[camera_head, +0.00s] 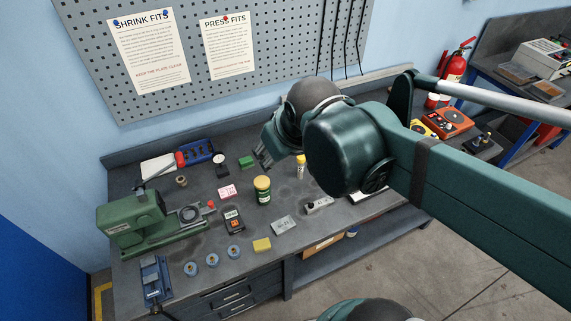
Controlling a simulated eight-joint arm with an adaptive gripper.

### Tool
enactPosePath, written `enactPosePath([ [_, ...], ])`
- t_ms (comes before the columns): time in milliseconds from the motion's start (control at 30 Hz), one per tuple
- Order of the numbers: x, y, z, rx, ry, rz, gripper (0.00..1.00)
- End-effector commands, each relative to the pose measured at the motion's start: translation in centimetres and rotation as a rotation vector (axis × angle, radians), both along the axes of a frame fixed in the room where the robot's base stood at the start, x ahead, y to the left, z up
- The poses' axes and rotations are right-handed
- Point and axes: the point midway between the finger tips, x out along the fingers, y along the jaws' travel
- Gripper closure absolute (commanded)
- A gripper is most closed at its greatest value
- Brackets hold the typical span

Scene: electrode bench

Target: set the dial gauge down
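What looks like the dial gauge (219,158), a small round white face on a dark body, stands on the bench towards the back, left of my gripper. My gripper (262,160) is above the back middle of the bench, fingers pointing down and left. A gap shows between it and the gauge in the picture. The fingers are small and partly hidden by my wrist, so I cannot tell whether they are open or shut. I see nothing clearly held in them.
A green press (132,221) stands at the left. A green block (246,162) lies near my gripper.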

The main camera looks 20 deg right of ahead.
Motion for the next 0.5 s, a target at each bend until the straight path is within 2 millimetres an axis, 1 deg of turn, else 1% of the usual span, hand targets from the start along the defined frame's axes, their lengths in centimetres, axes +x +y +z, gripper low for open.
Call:
enactPosePath([
  [33,-0.8,-0.1,-0.2,0.016,-0.01,-0.022,0.58],
  [200,-2.5,-0.3,-0.6,0.066,-0.045,-0.088,0.58],
  [400,-3.6,-0.5,-1.0,0.1,-0.068,-0.134,0.58],
  [500,-3.8,-0.5,-1.0,0.107,-0.073,-0.142,0.58],
])
